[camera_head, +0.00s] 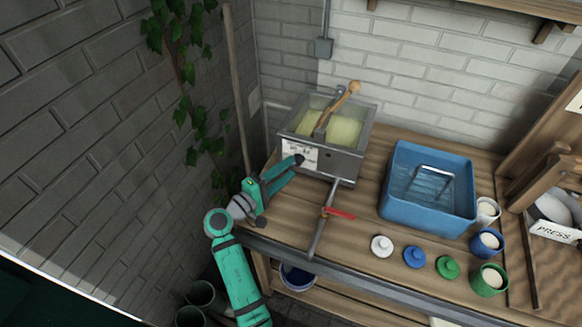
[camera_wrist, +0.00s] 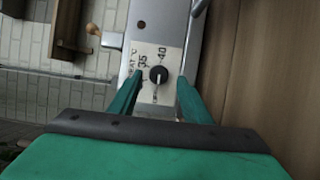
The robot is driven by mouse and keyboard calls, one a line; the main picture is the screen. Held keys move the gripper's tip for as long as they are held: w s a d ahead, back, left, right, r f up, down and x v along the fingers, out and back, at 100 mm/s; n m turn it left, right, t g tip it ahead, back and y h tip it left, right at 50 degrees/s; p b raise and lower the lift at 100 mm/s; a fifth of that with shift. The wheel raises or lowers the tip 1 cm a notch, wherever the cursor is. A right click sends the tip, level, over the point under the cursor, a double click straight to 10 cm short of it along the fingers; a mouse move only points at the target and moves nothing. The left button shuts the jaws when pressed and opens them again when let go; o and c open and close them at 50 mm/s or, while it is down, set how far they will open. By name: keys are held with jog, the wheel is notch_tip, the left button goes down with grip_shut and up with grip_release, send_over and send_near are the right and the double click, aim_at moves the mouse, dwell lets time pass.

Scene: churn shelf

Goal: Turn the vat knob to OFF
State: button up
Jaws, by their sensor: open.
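The vat (camera_head: 345,163) is a metal box with yellowish contents, standing at the back left of the wooden bench. Its knob (camera_wrist: 158,74) is small, round and black, on a white label with 35, 40 and other marks, some hard to read. The label (camera_head: 300,153) is on the vat's front face. My gripper (camera_head: 296,167) is green and open, with its fingertips close to the label. In the wrist view the fingers (camera_wrist: 158,92) lie on either side of the knob, with gaps; contact cannot be told. The knob is largely hidden by the fingertips in the head view.
A metal pipe with a red lever (camera_head: 340,213) runs from the vat over the bench's front. A blue basin (camera_head: 428,222) stands to the right. Several lids and cups, including a green cup (camera_head: 489,281), stand near the front right. A wooden pole (camera_head: 237,85) leans behind my gripper.

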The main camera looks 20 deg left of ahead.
jog(key=v, duration=0.8)
jog(key=shift+s, duration=0.25)
jog(key=shift+w+f, duration=0.1)
